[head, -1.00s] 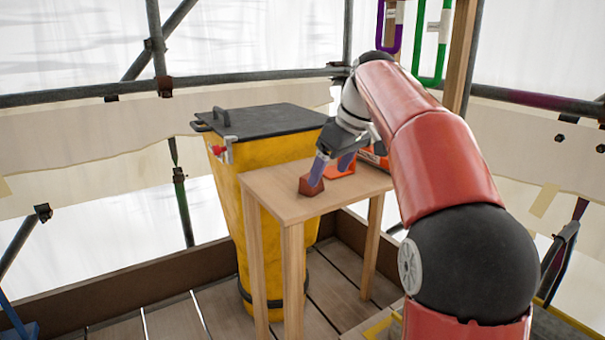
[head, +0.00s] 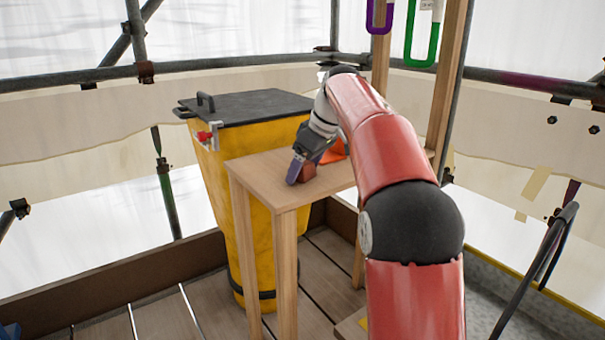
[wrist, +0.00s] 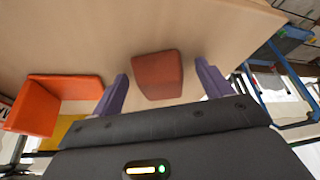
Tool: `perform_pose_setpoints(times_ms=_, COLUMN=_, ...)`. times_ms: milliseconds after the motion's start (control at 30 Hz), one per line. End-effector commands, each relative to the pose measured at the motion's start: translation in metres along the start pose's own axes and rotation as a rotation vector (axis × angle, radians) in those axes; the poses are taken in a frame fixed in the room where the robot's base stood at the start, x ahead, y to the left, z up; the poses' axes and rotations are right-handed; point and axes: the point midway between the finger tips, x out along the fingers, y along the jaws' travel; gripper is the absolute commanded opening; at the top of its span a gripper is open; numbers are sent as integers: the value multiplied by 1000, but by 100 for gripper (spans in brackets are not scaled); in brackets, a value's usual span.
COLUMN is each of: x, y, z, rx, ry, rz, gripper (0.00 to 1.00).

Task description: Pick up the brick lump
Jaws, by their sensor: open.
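The brick lump (wrist: 158,75) is a reddish-brown block on the wooden table (head: 255,172). In the head view the brick lump (head: 308,172) is partly hidden by my gripper (head: 301,168), which is low over the tabletop. In the wrist view my gripper (wrist: 165,85) is open, with one purple finger on each side of the brick lump. There is a gap between the lump and each finger. The lump is not held.
An orange angled piece (wrist: 62,102) lies on the table beside my gripper; part of this orange piece (head: 334,152) shows behind the gripper in the head view. A yellow bin (head: 216,165) with a black lid stands behind the table. Scaffold rails (head: 200,65) run behind.

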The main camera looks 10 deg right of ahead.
Motion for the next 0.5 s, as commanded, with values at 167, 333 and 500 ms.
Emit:
perform_pose_setpoints(times_ms=167, x=0, y=0, z=0, rx=0, ry=0, rz=1, gripper=78)
perform_pose_setpoints(times_ms=333, x=-1, y=0, z=0, rx=0, ry=0, rz=1, gripper=57)
perform_pose_setpoints(times_ms=500, x=-1, y=0, z=0, rx=1, ry=0, rz=1, gripper=35)
